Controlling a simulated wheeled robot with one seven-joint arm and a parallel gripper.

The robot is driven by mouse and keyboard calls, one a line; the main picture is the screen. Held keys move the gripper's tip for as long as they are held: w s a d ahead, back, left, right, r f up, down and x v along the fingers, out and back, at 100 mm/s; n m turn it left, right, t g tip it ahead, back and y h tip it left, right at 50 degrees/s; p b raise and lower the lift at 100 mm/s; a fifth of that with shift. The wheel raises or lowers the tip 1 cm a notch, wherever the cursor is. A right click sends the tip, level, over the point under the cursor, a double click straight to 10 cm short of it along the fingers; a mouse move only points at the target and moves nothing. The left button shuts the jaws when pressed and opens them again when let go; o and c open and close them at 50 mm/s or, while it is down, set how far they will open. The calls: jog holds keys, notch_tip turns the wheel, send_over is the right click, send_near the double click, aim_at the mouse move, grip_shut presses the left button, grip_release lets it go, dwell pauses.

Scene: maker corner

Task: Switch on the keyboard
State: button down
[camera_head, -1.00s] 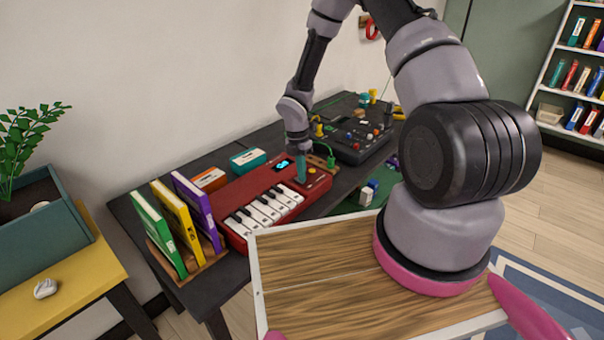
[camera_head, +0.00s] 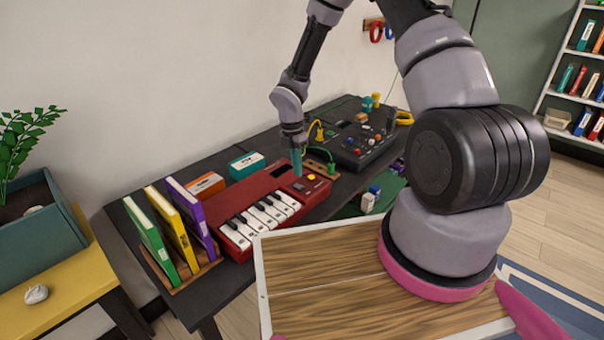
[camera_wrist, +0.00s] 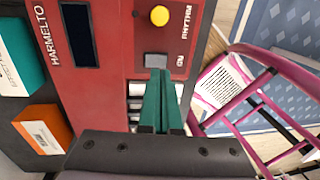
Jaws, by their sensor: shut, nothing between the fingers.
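The red keyboard (camera_head: 235,203) lies on the dark table with its white and black keys toward the front. In the wrist view its red top (camera_wrist: 112,50) shows a dark, unlit display (camera_wrist: 82,35), a yellow knob (camera_wrist: 159,15) beside the word RHYTHM, and a grey button (camera_wrist: 156,60) beside the word ON. My gripper (camera_head: 297,174) is shut and empty, with its green fingers pointing down at the panel. In the wrist view the fingertips (camera_wrist: 160,75) are at the grey button's edge and partly cover it; I cannot tell whether they touch it.
Orange (camera_head: 205,186) and teal (camera_head: 246,165) boxes lie behind the keyboard. Upright books (camera_head: 180,222) stand at its left. A dark mixer-like device (camera_head: 352,146) and a small wooden piece with a green plug (camera_head: 330,168) are to the right.

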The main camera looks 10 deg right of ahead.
aim_at(296, 184)
notch_tip(296, 184, up, 10)
jog(key=w, duration=0.1)
jog(key=shift+a, duration=0.25)
jog(key=shift+d+f, duration=0.1)
